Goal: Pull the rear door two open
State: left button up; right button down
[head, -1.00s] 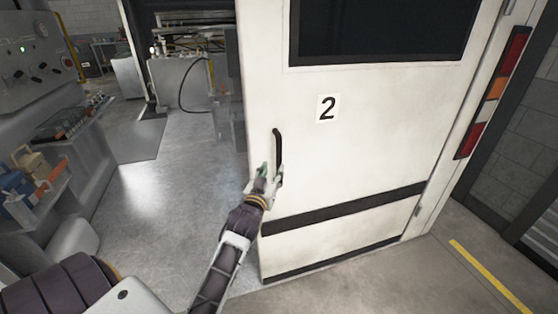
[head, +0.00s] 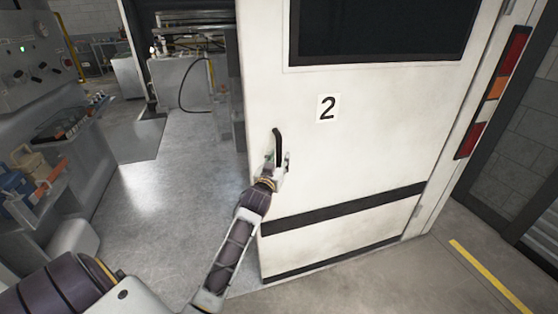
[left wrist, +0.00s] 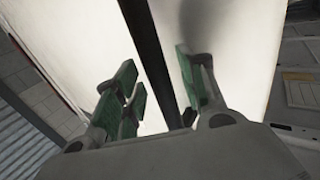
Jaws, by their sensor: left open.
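The rear door two (head: 345,155) is a white panel marked with a black 2, with a dark window and dark stripes. Its left edge stands clear of the frame, and the interior shows beside it. The black handle (head: 277,143) is an upright bar near that edge. My left gripper (head: 277,163) is open at the lower part of the handle and hides its lower end. In the left wrist view the dark handle bar (left wrist: 147,40) runs between the green-padded fingers of the left gripper (left wrist: 160,88), with gaps on both sides. My right gripper is not in view.
Left of the door is an open grey floor (head: 180,190). A workbench with tools (head: 65,135) stands at the far left. Red and orange lights (head: 492,90) line the frame right of the door. A yellow line (head: 488,275) marks the floor at lower right.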

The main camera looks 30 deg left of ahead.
pick_arm(q)
jog(key=shift+w+a, duration=0.1)
jog(key=shift+w, duration=0.2)
jog(key=shift+c, duration=0.2)
grip_shut()
